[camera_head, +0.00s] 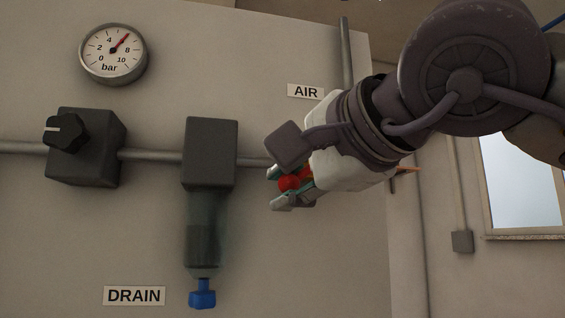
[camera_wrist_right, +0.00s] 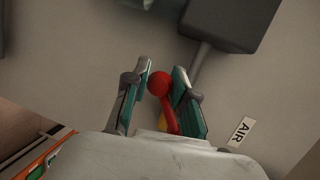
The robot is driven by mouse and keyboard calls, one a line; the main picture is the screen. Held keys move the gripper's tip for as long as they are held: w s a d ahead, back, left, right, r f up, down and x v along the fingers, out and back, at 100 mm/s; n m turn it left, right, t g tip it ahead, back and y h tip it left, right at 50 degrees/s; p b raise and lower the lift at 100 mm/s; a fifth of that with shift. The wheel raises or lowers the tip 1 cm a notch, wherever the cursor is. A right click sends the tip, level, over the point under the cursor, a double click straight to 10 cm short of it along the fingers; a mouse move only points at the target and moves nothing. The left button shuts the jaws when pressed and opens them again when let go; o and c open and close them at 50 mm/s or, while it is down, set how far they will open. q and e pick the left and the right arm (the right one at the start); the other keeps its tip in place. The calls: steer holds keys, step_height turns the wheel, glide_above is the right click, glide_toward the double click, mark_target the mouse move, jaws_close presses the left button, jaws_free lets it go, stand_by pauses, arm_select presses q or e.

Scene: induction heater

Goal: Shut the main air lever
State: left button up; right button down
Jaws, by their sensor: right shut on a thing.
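The main air lever (camera_wrist_right: 168,115) is red with a round knob at its end. It sits below the AIR label (camera_head: 306,91), on the pipe at the right edge of the panel. My right gripper (camera_head: 281,187) is at the lever, its fingers on either side of the red knob and shut on it. In the right wrist view the right gripper (camera_wrist_right: 160,85) holds the knob between its teal pads. A bit of yellow shows at the lever's base; the rest of the valve is hidden by my gripper. My left gripper is not in view.
On the panel are a pressure gauge (camera_head: 113,53) with its red needle between 4 and 8, a black knob regulator (camera_head: 85,146), and a filter bowl (camera_head: 205,225) with a blue drain cap (camera_head: 202,294). A DRAIN label (camera_head: 134,296) is beside it. A window (camera_head: 522,185) is at the right.

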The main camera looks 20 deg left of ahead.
steer(key=shift+w+d+f+n+h+p, duration=0.2)
steer(key=shift+w+f+n+h+p, duration=0.1)
steer(key=shift+f+n+h, duration=0.4)
steer(key=shift+w+d+f+n+t+h+p, duration=0.3)
steer(key=shift+d+n+h+p, duration=0.25)
steer(key=shift+n, duration=0.5)
steer(key=shift+w+d+f+n+t+h+p, duration=0.1)
steer(key=shift+w+d+n+t+h+p, duration=0.15)
steer(key=shift+w+d+n+h+p, duration=0.6)
steer(key=shift+s+d+f+n+t+p, duration=0.1)
steer(key=shift+d+f+n+t, duration=0.2)
steer(key=shift+n, duration=1)
steer(key=shift+d+r, duration=0.1)
steer(key=c, duration=0.9)
jaws_free()
steer(key=shift+w+d, duration=0.1)
steer(key=shift+w, duration=0.05)
steer(key=shift+c, duration=0.2)
steer(key=shift+r, duration=0.1)
